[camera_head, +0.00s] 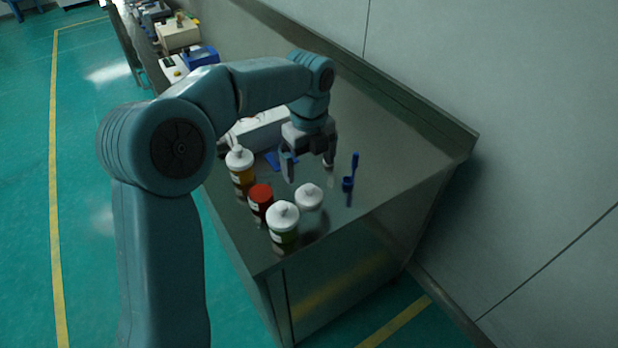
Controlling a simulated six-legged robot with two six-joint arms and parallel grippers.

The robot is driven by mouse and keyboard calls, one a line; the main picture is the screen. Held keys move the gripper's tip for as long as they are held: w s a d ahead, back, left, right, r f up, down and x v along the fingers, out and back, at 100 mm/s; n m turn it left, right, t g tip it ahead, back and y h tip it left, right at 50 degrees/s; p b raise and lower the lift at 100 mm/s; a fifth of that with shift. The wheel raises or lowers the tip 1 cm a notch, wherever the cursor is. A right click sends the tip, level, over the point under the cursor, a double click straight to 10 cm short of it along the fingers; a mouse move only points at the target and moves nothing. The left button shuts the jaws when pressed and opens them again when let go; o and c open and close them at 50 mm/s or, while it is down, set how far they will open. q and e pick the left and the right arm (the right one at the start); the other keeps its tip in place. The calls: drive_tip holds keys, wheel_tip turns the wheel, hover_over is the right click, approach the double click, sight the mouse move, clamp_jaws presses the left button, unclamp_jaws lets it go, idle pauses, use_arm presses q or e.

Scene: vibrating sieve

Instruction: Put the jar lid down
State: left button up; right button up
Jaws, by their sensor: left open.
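My left gripper (309,164) points down over the metal counter (385,150), its two fingers apart, with no lid seen between them. Just in front of it in the picture stands a clear jar (311,215) with a white knobbed jar lid (309,192) on top. Beside it stand a jar with a white lid (283,213), a dark jar with a red lid (261,194) and an amber jar with a white lid (239,157). Whether the fingertips touch anything is too small to tell. My right gripper is not in view.
A blue scoop-like tool (349,176) stands right of the gripper. A white box-shaped device (262,130) is partly hidden behind my arm. A blue device (201,57) and other equipment stand farther back. The counter's right part is clear, up to a raised back edge.

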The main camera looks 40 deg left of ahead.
sight(309, 186)
use_arm(q)
drive_tip(key=shift+r, duration=1.75)
